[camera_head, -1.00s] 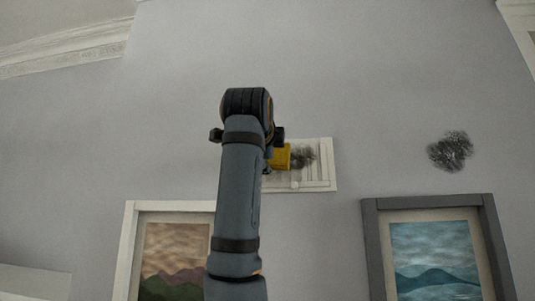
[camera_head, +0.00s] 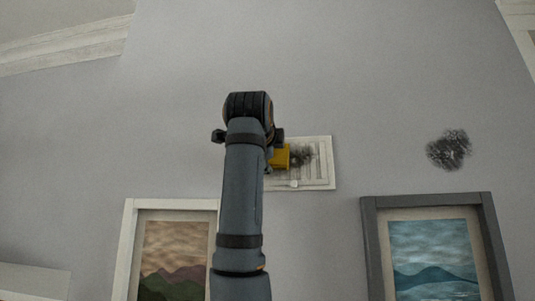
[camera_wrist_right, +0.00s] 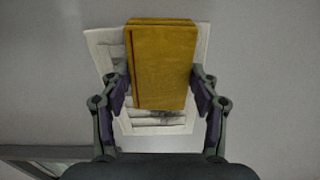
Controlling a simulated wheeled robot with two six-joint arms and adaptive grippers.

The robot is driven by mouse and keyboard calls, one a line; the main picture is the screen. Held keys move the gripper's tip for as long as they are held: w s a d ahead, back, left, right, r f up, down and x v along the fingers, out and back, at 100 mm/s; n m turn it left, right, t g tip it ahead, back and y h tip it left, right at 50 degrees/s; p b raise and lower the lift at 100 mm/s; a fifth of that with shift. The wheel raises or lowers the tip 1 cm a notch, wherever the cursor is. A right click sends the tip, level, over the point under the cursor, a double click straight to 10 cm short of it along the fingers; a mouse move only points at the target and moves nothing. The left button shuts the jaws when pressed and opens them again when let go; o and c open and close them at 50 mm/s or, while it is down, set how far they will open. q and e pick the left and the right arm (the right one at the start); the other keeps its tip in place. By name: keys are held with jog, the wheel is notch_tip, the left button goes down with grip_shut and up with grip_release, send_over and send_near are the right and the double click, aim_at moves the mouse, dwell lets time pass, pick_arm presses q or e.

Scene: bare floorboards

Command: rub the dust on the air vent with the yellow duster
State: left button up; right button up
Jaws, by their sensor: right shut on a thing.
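The air vent (camera_head: 325,172) is a white slatted panel on the grey wall, partly hidden behind my right arm in the head view. A dark patch of dust (camera_head: 302,155) lies on its slats. The yellow duster (camera_head: 281,157) is at the patch's left edge, in front of the vent; I cannot tell whether it touches. In the right wrist view my right gripper (camera_wrist_right: 160,88) is shut on the duster (camera_wrist_right: 162,62), a finger on each side. There the duster covers the vent's middle, and the vent (camera_wrist_right: 104,50) shows around it. My left gripper is not in view.
Another dark smudge (camera_head: 448,150) is on the bare wall to the right of the vent. Two framed landscapes hang below: a white-framed one (camera_head: 128,225) at left and a grey-framed one (camera_head: 372,235) at right. The wall above the vent is clear.

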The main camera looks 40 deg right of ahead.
aim_at(286, 154)
jog(key=shift+w+d, duration=0.1)
jog(key=shift+d, duration=0.1)
jog(key=shift+s+d+b, duration=0.25)
jog(key=shift+s+d, duration=0.4)
jog(key=shift+s, duration=0.25)
jog(key=shift+s+d+b, duration=0.2)
jog(key=shift+s+d, duration=0.4)
jog(key=shift+s, duration=0.25)
jog(key=shift+s+d, duration=0.35)
jog(key=shift+s+d+b, duration=0.3)
jog(key=shift+s+d, duration=0.7)
jog(key=shift+s, duration=0.2)
jog(key=shift+s+d, duration=0.4)
jog(key=shift+s, duration=0.05)
jog(key=shift+s+d, duration=0.85)
jog(key=shift+s, duration=0.2)
